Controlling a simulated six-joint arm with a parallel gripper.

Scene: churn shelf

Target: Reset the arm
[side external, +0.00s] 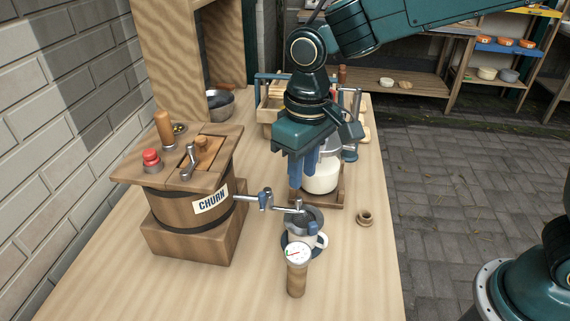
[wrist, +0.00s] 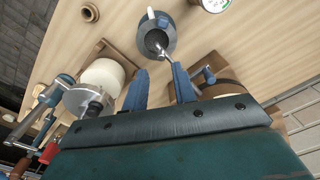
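My gripper (side external: 301,165) hangs pointing down over the middle of the bench, between the wooden churn (side external: 190,220) and a white jar (side external: 322,172) with a metal lid. In the wrist view, its two blue fingers (wrist: 159,80) stand apart with nothing visible between them. In the side view its fingers hide part of the jar. The churn's side crank (side external: 265,200) reaches out near a grey funnel-like vessel on a mug (side external: 304,238), in front of my gripper. The vessel also shows beyond my fingers in the wrist view (wrist: 155,37).
A dial gauge on a wooden handle (side external: 297,268) stands at the front. A small wooden ring or cup (side external: 366,218) lies to the right. A dark bowl (side external: 218,103) and a wooden crate (side external: 268,108) are behind. The bench front (side external: 345,285) is mostly clear.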

